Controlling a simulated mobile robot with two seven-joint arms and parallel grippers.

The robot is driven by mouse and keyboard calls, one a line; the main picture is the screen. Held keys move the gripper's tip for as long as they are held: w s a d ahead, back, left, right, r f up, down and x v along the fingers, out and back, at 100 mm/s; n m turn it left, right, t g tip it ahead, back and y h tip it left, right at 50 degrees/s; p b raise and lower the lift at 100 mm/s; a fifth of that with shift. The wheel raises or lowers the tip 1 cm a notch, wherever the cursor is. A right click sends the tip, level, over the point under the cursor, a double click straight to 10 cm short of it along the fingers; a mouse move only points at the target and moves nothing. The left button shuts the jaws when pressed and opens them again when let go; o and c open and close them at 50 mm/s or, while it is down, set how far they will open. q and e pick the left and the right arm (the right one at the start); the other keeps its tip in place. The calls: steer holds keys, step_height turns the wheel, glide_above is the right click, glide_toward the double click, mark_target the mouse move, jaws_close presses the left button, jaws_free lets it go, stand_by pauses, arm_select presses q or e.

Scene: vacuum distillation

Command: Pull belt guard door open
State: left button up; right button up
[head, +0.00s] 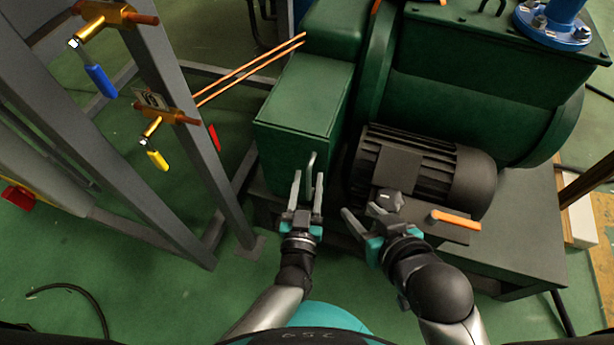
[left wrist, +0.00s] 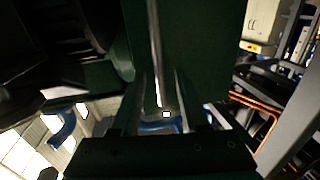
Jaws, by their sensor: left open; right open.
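The belt guard (head: 305,95) is a dark green box left of the black motor. Its front face, with an upright metal handle (head: 311,172), is toward me and looks closed. My left gripper (head: 307,189) is open, its fingers pointing at the handle, one on each side of it in the picture. Whether they touch it I cannot tell. In the left wrist view the handle (left wrist: 155,50) runs as a pale bar down between the open fingers. My right gripper (head: 366,208) is open and empty in front of the motor.
The black finned motor (head: 425,170) with an orange lever (head: 455,219) stands right of the guard on a dark base (head: 520,220). A grey frame (head: 180,120) with valves and copper pipes (head: 250,69) stands at the left.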

arm_select(q)
steer(key=shift+c, duration=0.2)
jaws_close()
stand_by(1.1)
